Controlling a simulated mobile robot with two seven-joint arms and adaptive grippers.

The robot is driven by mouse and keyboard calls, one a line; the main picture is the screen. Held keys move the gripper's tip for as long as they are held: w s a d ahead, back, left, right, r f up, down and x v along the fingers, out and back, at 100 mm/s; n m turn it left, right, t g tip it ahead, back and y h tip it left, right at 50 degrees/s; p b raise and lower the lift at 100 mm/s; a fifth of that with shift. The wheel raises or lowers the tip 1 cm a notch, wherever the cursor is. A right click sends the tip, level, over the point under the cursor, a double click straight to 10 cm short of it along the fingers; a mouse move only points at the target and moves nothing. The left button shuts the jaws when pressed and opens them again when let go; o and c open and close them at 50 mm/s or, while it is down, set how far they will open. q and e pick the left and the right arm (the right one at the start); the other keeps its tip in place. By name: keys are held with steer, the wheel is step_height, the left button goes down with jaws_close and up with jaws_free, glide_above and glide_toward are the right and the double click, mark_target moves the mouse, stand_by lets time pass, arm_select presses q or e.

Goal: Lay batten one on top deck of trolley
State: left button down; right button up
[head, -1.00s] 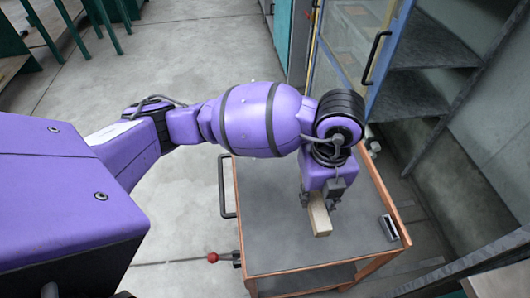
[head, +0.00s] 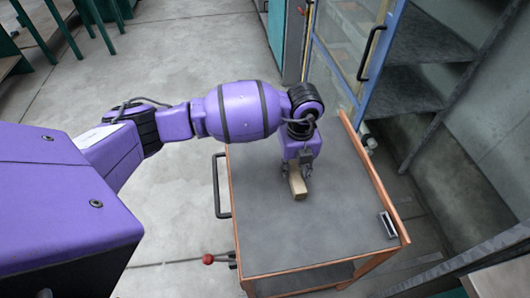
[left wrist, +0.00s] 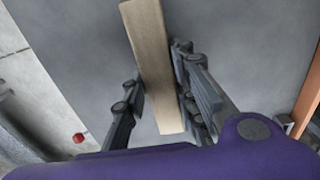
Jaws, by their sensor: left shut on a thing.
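A short pale wooden batten (head: 298,187) is held over the grey top deck of the trolley (head: 310,240). My left gripper (head: 300,175) is shut on the batten, above the middle of the deck. In the left wrist view the batten (left wrist: 150,50) runs lengthwise between the fingers of the left gripper (left wrist: 160,95), with the grey deck behind it. I cannot tell whether the batten touches the deck. My right gripper is not in view.
The trolley has an orange-brown rim, a black handle (head: 216,186) on its left and a lever with a red knob (head: 208,259). A small metal-framed slot (head: 388,225) is at the deck's right. A blue-framed cabinet door (head: 352,60) stands behind. The deck's front is clear.

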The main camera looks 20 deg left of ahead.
mark_target(294, 169)
arm_select(q)
steer(key=shift+d+f, duration=0.1)
steer(key=shift+f, duration=1.15)
steer(key=shift+f, duration=0.15)
steer(key=c, duration=1.4)
jaws_free()
step_height(294, 169, up, 12)
steer(key=shift+r, duration=0.15)
